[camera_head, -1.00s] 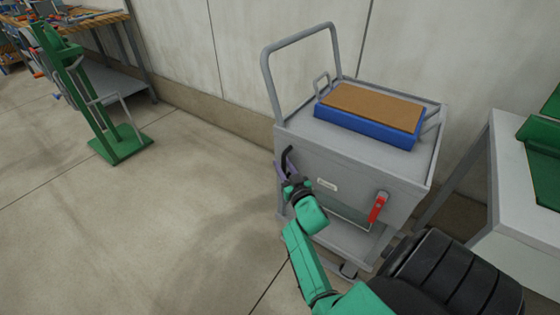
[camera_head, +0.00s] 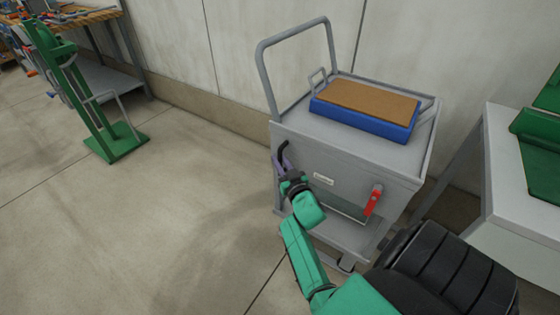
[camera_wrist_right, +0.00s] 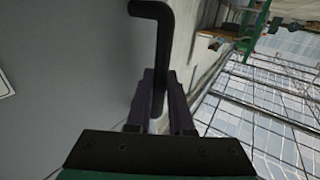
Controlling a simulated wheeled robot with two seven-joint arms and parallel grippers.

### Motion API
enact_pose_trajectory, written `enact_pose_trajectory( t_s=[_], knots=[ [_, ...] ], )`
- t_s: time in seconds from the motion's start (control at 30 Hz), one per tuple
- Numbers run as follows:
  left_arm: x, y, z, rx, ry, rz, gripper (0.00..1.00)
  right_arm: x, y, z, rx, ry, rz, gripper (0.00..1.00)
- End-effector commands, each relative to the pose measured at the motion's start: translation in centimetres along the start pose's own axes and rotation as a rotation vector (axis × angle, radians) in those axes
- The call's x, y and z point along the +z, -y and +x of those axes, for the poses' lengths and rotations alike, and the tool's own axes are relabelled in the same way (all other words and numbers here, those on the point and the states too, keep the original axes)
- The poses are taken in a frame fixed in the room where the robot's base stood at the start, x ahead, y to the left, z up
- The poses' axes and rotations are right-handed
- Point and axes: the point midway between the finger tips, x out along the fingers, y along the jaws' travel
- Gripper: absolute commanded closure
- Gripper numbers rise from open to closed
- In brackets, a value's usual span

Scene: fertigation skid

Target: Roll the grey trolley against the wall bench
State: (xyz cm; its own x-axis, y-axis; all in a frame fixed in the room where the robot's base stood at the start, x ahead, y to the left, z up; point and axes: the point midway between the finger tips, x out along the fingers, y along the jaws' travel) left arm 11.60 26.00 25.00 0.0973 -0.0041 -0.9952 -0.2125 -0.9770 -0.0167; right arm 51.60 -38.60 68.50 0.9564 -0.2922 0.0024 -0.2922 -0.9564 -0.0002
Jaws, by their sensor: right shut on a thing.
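The grey trolley (camera_head: 345,161) stands near the wall, with its looped push handle (camera_head: 262,75) on the left. A blue tray with a brown top (camera_head: 368,105) rests on it. A red lever (camera_head: 373,200) hangs on its front face. My right gripper (camera_head: 283,163) is shut on the black bent handle (camera_head: 284,150) at the trolley's front left; in the right wrist view the purple-grey jaws (camera_wrist_right: 161,105) close around its black bar (camera_wrist_right: 163,50). My left gripper is not in view. The wall bench (camera_head: 90,14) is at the far upper left, well apart from the trolley.
A green stand (camera_head: 118,143) is on the floor at left, between the trolley and the bench. A white-topped table (camera_head: 515,180) with green items stands close at right. The concrete floor (camera_head: 160,225) left of the trolley is clear.

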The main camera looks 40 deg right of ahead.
Motion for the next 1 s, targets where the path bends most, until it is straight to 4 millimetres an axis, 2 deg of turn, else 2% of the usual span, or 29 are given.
enact_pose_trajectory(
  t_s=[0.77,0.87,1.0],
  knots=[
    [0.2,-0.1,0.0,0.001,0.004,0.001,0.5,0.1,0.0,0.0,-0.001,0.002,0.0,1.0],
    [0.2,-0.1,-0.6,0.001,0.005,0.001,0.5,-0.1,-0.4,-0.6,-0.001,0.004,-0.001,1.0],
    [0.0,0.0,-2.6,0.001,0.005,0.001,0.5,-0.3,-2.2,-3.2,0.002,0.011,-0.002,1.0]
  ],
)
